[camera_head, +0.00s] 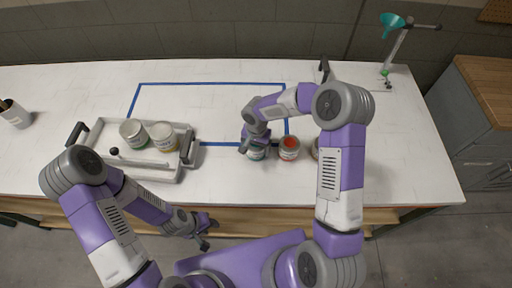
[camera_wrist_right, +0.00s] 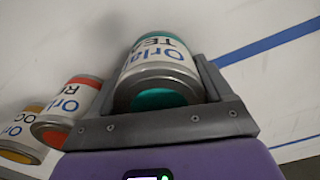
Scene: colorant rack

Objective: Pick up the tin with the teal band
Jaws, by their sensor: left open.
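The tin with the teal band (camera_head: 257,154) stands on the white table, partly hidden by my right gripper (camera_head: 250,142) in the head view. In the right wrist view the teal tin (camera_wrist_right: 160,72) fills the space between the two fingers of my right gripper (camera_wrist_right: 157,95). The fingers lie close against both its sides, and the gripper looks shut on it. My left gripper (camera_head: 206,232) is open and empty, in front of the table's near edge, far from the tin.
A red-banded tin (camera_head: 289,148) stands close to the right of the teal tin, with an ochre tin (camera_wrist_right: 24,133) beyond. A grey tray (camera_head: 150,172) holds two tins (camera_head: 133,133) (camera_head: 163,136). A blue tape outline (camera_head: 205,84) marks a bare area behind.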

